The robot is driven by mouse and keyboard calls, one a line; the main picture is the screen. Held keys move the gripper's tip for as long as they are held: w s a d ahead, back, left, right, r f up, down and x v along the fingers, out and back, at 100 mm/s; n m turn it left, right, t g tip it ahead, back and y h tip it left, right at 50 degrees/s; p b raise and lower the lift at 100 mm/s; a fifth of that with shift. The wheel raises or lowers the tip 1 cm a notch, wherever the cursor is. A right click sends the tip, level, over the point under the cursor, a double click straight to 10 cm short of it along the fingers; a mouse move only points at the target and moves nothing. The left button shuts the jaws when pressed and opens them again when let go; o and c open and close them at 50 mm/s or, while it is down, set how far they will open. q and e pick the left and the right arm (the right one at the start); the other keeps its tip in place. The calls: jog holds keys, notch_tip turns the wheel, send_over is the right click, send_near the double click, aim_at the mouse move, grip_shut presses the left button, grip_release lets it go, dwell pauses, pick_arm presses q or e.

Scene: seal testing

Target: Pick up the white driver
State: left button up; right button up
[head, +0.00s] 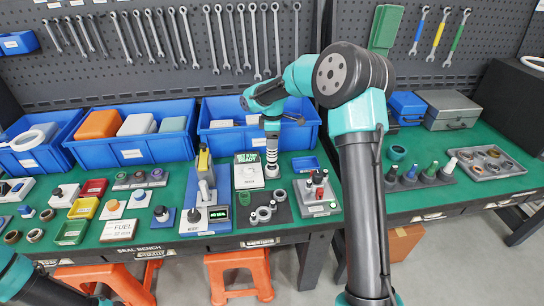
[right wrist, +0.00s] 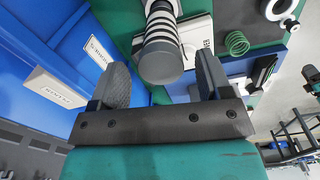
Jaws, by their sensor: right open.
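A white, black-banded upright tool (head: 272,158) stands on the green bench below my right gripper (head: 270,122). I take it for the white driver, though its tip is hidden. In the right wrist view its banded body and grey round end (right wrist: 160,62) lie between and just beyond the two open fingers of my right gripper (right wrist: 160,85), with room on each side. A white-handled piece (head: 449,167) also stands in a rack at the right, next to green and blue ones. My left arm shows only at the lower left; its gripper is out of view.
A blue bin (head: 210,140) stands close behind the banded tool. A white "ready" box (head: 248,180) is at its left and a grey block with small posts (head: 317,208) at its right. Rings (head: 264,214) lie on a dark mat in front.

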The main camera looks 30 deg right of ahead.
jog(key=shift+f, duration=2.3)
jog(key=shift+c, duration=0.4)
jog(key=c, duration=1)
jog(key=shift+r, duration=0.15)
notch_tip(320, 180, up, 10)
jog(key=shift+f, duration=0.1)
